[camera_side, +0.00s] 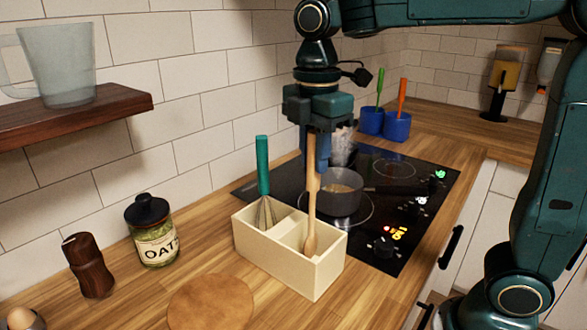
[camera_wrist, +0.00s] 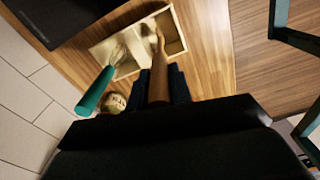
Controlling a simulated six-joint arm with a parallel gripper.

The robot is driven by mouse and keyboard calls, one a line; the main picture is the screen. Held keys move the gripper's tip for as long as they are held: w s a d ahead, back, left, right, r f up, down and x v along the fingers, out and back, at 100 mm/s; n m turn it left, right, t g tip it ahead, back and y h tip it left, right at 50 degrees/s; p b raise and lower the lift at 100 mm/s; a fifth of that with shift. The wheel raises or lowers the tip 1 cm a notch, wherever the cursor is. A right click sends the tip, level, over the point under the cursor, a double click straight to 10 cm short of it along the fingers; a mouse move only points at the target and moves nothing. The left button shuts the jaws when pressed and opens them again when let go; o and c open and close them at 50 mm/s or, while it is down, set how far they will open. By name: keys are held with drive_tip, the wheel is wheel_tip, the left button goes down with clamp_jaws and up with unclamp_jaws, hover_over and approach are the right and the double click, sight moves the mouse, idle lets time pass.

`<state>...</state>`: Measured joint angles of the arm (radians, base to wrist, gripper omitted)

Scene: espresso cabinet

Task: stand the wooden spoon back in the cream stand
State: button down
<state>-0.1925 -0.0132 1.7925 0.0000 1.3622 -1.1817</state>
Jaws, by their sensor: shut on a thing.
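The wooden spoon (camera_side: 312,205) hangs upright below my gripper (camera_side: 318,155), which is shut on its upper handle. Its bowl end is down at the right compartment of the cream stand (camera_side: 285,268), inside its walls. Whether the bowl touches the floor cannot be told. In the wrist view the spoon (camera_wrist: 159,80) runs from my gripper (camera_wrist: 160,98) into one compartment of the cream stand (camera_wrist: 118,75). A whisk with a teal handle (camera_side: 263,165) stands in the left compartment; its handle (camera_wrist: 95,92) also shows in the wrist view.
A black cooktop (camera_side: 385,210) with a grey saucepan (camera_side: 342,195) lies close behind the stand. An oats jar (camera_side: 153,235), a brown mill (camera_side: 88,268) and a round board (camera_side: 210,302) are to the left. A wooden shelf (camera_side: 75,115) holds a jug (camera_side: 60,65).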

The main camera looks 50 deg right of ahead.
sight(314, 174)
drive_tip(key=shift+f, duration=0.1)
drive_tip(key=shift+f, duration=1.95)
drive_tip(key=c, duration=1.3)
unclamp_jaws()
drive_tip(key=shift+o, duration=0.2)
drive_tip(key=shift+r, duration=6.2)
